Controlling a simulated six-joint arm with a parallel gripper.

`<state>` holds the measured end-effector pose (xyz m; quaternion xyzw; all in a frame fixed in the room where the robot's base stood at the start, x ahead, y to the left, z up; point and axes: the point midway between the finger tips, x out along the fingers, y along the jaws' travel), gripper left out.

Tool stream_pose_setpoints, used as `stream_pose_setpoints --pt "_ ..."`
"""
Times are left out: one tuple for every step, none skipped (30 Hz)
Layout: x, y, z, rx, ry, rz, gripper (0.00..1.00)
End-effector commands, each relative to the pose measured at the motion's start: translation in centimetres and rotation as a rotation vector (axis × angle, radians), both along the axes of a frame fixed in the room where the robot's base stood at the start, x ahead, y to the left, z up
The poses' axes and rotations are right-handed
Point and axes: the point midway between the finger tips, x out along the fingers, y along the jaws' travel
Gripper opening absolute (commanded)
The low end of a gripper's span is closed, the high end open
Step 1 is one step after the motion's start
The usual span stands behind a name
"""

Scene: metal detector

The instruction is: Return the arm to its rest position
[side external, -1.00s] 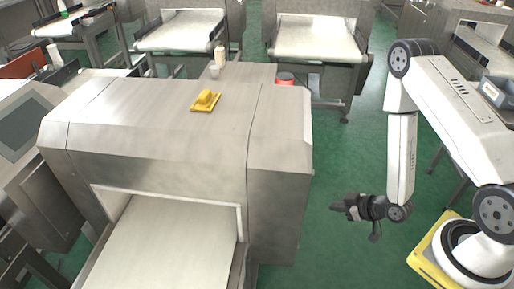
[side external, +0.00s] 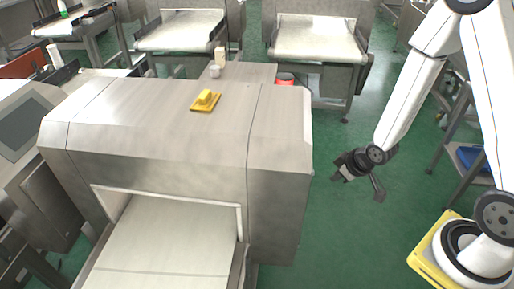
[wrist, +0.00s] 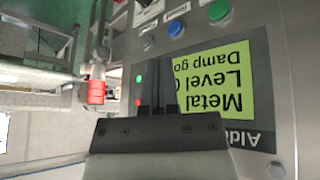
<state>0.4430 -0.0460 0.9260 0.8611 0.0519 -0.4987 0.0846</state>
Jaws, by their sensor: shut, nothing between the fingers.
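My gripper (side external: 341,173) is in the side external view, to the right of the metal detector's steel housing (side external: 160,130) and apart from it, above the green floor. Its fingers are shut together with nothing between them. In the wrist view my shut gripper (wrist: 158,98) is in front of a grey control panel with a yellow-green label (wrist: 225,80). The label reads in part "Metal Level" and appears upside down. The gap between fingers and panel cannot be judged.
A yellow block on a yellow plate (side external: 205,101) rests on the housing. A pale conveyor belt (side external: 165,245) runs out of its opening. A blue button (wrist: 175,28) and a green button (wrist: 218,10) are on the panel. Green floor (side external: 340,235) is clear around my gripper.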

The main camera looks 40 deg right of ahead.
Motion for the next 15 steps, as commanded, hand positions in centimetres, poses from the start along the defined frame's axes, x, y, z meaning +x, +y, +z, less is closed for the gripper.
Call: stream_pose_setpoints --pt "0.1 0.2 1.0 -0.004 0.012 -0.01 0.0" --pt "0.0 0.3 1.4 -0.004 0.024 -0.018 0.0" --pt "-0.1 0.5 2.0 -0.004 0.04 -0.031 0.0" --pt "-0.3 0.6 2.5 -0.004 0.053 -0.04 0.0" --pt "-0.4 0.8 2.9 -0.003 0.064 -0.047 0.0" --pt "-0.6 1.0 3.6 -0.002 0.081 -0.06 0.0" --pt "-0.8 1.1 4.0 -0.001 0.092 -0.069 0.0" --pt "-1.0 1.3 4.5 0.002 0.104 -0.077 0.0" --pt "-1.2 1.6 5.1 0.005 0.12 -0.088 0.0" --pt "-1.4 1.7 5.5 0.008 0.133 -0.096 0.0" --pt "-1.7 2.0 6.0 0.011 0.144 -0.105 0.0" --pt "-2.0 2.3 6.6 0.016 0.161 -0.116 0.0" --pt "-2.3 2.5 7.1 0.021 0.172 -0.124 0.0" --pt "-2.5 2.7 7.5 0.025 0.185 -0.132 0.0" --pt "-2.9 3.0 8.1 0.031 0.199 -0.14 0.0"
